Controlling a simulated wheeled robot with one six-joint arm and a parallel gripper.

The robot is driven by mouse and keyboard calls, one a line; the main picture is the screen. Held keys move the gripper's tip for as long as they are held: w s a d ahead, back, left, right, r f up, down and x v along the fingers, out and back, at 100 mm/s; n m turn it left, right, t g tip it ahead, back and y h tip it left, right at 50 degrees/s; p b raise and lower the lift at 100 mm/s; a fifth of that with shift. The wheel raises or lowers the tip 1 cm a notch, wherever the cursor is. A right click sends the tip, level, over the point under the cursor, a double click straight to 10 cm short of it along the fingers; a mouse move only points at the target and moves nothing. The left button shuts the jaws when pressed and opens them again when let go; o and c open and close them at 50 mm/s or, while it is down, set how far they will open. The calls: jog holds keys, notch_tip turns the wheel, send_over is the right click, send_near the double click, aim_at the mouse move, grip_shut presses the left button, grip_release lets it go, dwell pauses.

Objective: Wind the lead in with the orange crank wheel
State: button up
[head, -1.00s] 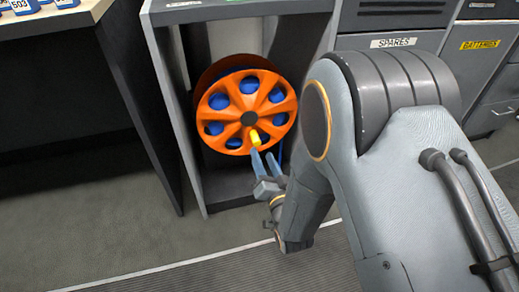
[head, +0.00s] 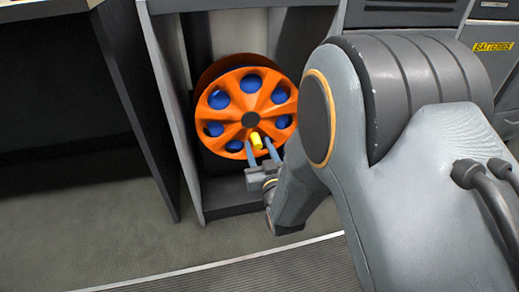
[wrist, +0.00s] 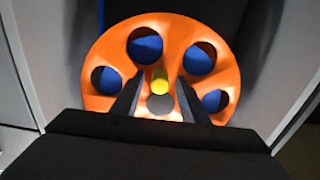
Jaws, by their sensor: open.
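The orange crank wheel (head: 230,105) stands upright in the open grey cubby, with a dark hub and round holes that show blue behind. Its yellow handle (head: 256,141) sticks out at the lower part of the wheel, just below the hub. My gripper (head: 260,150) is open at the wheel's lower front, with one finger on each side of the handle. In the wrist view, the handle (wrist: 160,82) shows between the two fingers (wrist: 158,98), with visible gaps on both sides.
The cubby's left side wall (head: 172,110) and its floor (head: 230,190) stand close around the wheel. Grey cabinets with a BATTERIES label (head: 493,46) are at the right. The floor in front (head: 130,230) is clear.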

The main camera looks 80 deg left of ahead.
jog(key=shift+a, duration=0.5)
jog(key=shift+c, duration=0.4)
grip_shut()
jog(key=shift+s, duration=0.1)
